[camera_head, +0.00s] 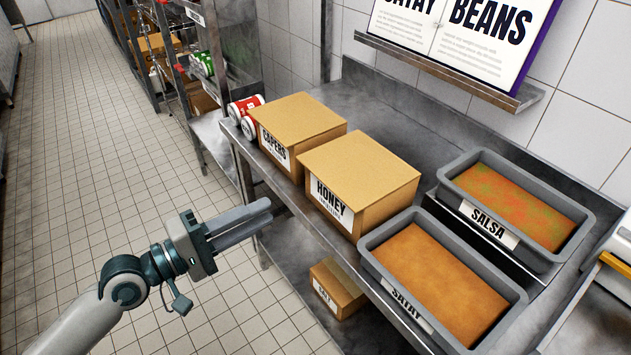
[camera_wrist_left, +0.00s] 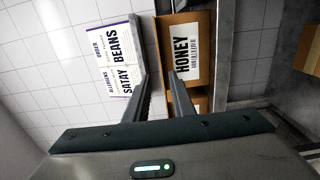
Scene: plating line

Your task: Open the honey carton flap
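The honey carton (camera_head: 365,178) is a brown cardboard box on the metal counter, with a white HONEY label on its front. Its top looks flat and closed in the head view. It also shows in the left wrist view (camera_wrist_left: 163,45), beyond the fingers. My left gripper (camera_head: 268,208) is left of the carton and apart from it, out over the counter's front edge. In the left wrist view its two fingers (camera_wrist_left: 160,80) stand apart with nothing between them, so it is open. My right gripper is in neither view.
A capers carton (camera_head: 302,120) stands just left of the honey carton. Satay (camera_head: 515,298) and salsa (camera_head: 590,215) tubs sit to its right. Red-and-white cans (camera_head: 245,108) are at the far left end. A small box (camera_head: 337,287) lies on the lower shelf. The tiled floor at left is clear.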

